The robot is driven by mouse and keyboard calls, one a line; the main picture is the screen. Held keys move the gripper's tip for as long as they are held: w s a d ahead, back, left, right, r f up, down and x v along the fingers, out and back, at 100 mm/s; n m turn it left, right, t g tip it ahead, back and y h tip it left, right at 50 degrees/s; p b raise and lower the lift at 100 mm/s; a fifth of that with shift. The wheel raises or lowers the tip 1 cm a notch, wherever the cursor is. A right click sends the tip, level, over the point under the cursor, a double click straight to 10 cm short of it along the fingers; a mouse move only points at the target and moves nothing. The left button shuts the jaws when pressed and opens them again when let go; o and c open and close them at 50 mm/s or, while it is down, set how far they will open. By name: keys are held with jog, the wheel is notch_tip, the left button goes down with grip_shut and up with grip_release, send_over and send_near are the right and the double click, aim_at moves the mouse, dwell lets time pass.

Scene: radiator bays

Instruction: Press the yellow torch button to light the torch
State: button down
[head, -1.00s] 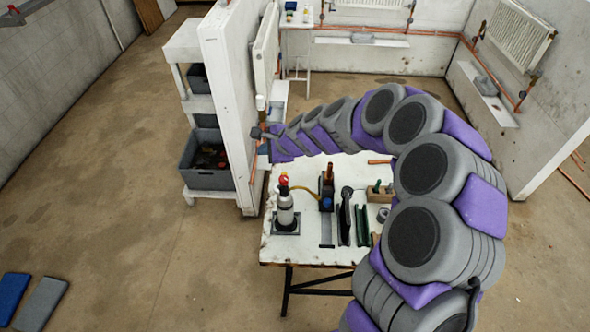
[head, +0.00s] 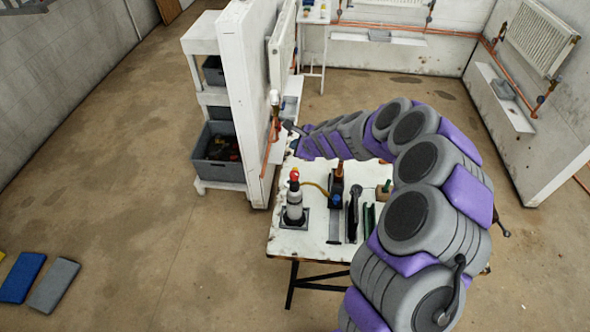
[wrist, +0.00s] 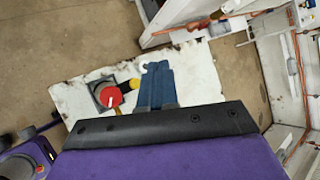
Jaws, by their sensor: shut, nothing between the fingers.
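A white gas bottle (head: 294,208) with a red knob (head: 294,176) stands upright on the white workbench (head: 285,243). A yellow-orange hose (head: 316,187) leads from it to a dark holder, where an orange-brown part (head: 339,171) stands up. In the wrist view the red knob (wrist: 110,97) shows left of my gripper (wrist: 158,66), with a small yellow part (wrist: 132,84) between them. I cannot tell whether that is the torch button. The blue fingers are together and empty. In the head view my gripper (head: 290,127) appears above the bottle, apart from it; I see no flame.
A blue knob (head: 336,200) and dark tools stand in the bench rack. A white partition (head: 245,105) with a copper pipe (head: 271,142) rises just left of my gripper. A grey crate (head: 218,158) sits on the shelf behind it. Floor left of the bench is open.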

jog(key=shift+f+b, duration=3.15)
jog(key=shift+f, duration=0.95)
jog(key=shift+f, duration=0.15)
jog(key=shift+f, duration=0.2)
jog(key=shift+f+b, duration=0.45)
jog(key=shift+b, duration=0.1)
jog(key=shift+r, duration=0.1)
jog(key=shift+r+p, duration=0.8)
jog(key=shift+r+p, duration=2.15)
jog(key=shift+r, duration=0.4)
